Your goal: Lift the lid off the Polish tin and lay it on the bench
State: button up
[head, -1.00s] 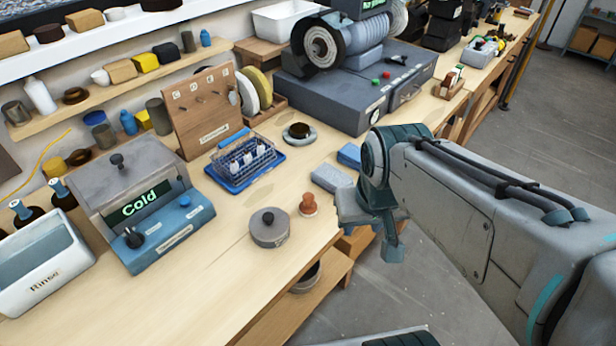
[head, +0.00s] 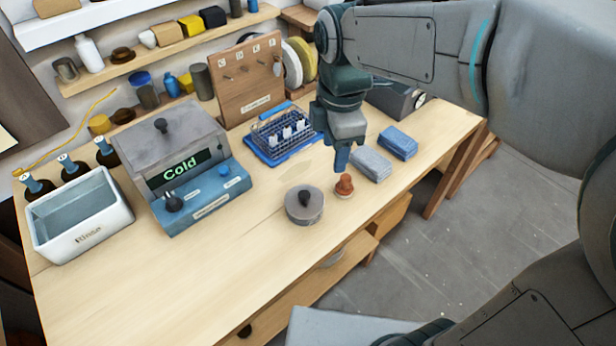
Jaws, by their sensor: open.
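A round grey tin (head: 303,216) stands upright on the bench (head: 260,270) near its front edge; I take it for the Polish tin, though no label is readable. Its flat lid (head: 292,196) with a dark knob sits on top. My gripper (head: 342,160) hangs pointing down, above and to the right of the tin, apart from the lid. It is open and empty. One finger hides most of the other.
A reddish-brown knobbed piece (head: 344,186) stands right of the tin, just below my gripper. The "Cold" unit (head: 195,180) and "Rinse" basin (head: 80,225) stand left. Bench left of the tin is clear.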

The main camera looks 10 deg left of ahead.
jog(key=a+n, duration=0.5)
send_over(304, 195)
jog(key=shift+n+g, duration=0.3)
jog(key=f, duration=0.8)
jog(key=shift+w, duration=0.3)
jog(key=f, duration=0.3)
jog(key=f+p, duration=0.1)
jog(key=f, duration=0.1)
jog(key=shift+s+f, duration=0.15)
jog(key=shift+s, duration=0.1)
grip_shut()
